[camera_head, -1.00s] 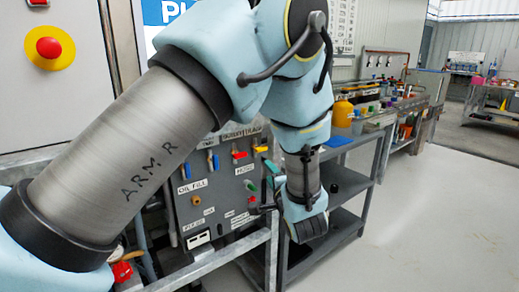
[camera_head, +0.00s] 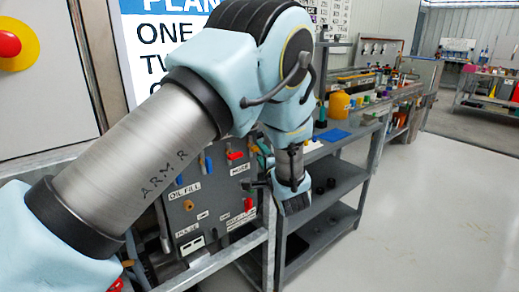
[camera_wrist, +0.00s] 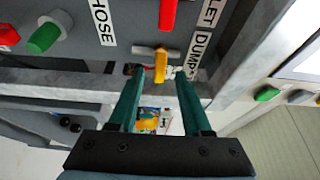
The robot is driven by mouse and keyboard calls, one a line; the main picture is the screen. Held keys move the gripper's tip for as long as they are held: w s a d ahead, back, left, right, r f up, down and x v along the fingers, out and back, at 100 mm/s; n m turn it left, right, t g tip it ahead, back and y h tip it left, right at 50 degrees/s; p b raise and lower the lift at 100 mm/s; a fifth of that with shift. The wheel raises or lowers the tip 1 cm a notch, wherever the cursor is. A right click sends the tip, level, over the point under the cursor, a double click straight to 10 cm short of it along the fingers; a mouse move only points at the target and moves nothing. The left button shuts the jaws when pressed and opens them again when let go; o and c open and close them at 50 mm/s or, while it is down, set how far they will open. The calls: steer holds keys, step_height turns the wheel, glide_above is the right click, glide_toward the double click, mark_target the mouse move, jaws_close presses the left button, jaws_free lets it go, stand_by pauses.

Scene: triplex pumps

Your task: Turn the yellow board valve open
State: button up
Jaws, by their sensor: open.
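The grey valve board (camera_head: 190,216) stands left of centre in the head view, partly covered by my arm. In the wrist view a small yellow valve handle (camera_wrist: 161,64) shows at the board's edge, near the "DUMP" label. My gripper (camera_wrist: 161,72) is open, its two green fingers apart, with the yellow handle appearing between the fingertips. I cannot tell whether the tips have passed around it or stop short. No contact is visible. In the head view the gripper's fingers are small and dark against the board, and the yellow handle cannot be made out clearly.
A red handle (camera_wrist: 168,13) and a green knob (camera_wrist: 43,38) sit near the yellow handle on the board. A grey metal frame runs along the board's edge. A shelf cart (camera_head: 325,195) stands right of the board. Open floor (camera_head: 440,210) lies further right.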

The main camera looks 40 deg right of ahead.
steer(key=shift+x, duration=1.05)
jaws_close()
